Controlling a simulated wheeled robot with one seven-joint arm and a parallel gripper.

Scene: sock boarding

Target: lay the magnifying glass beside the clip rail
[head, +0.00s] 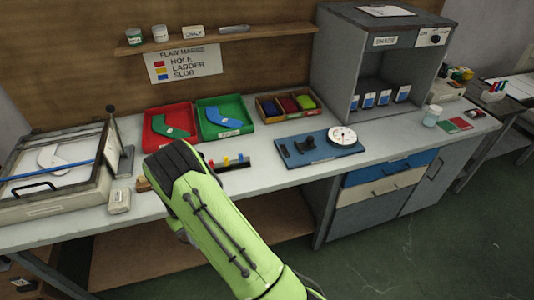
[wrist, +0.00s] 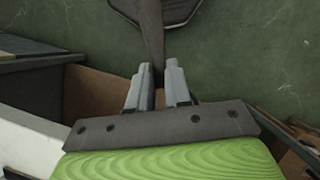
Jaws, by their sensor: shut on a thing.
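In the wrist view my gripper (wrist: 159,72) is shut on the dark handle of the magnifying glass (wrist: 152,32). Its dark-rimmed head lies beyond the fingertips at the top edge and is partly cut off. Green floor shows behind it. The clip rail (head: 236,165) is a dark bar with red, yellow and blue clips on the bench in the head view, just right of my green arm. In the head view my arm hides the gripper and the magnifying glass.
A red tray (head: 148,142) and green tray (head: 249,128) stand behind the rail. A blue board (head: 318,152) with a round dial lies right of it. A framed light box (head: 50,205) and small white block (head: 119,201) are at left. Some bare bench shows right of the rail.

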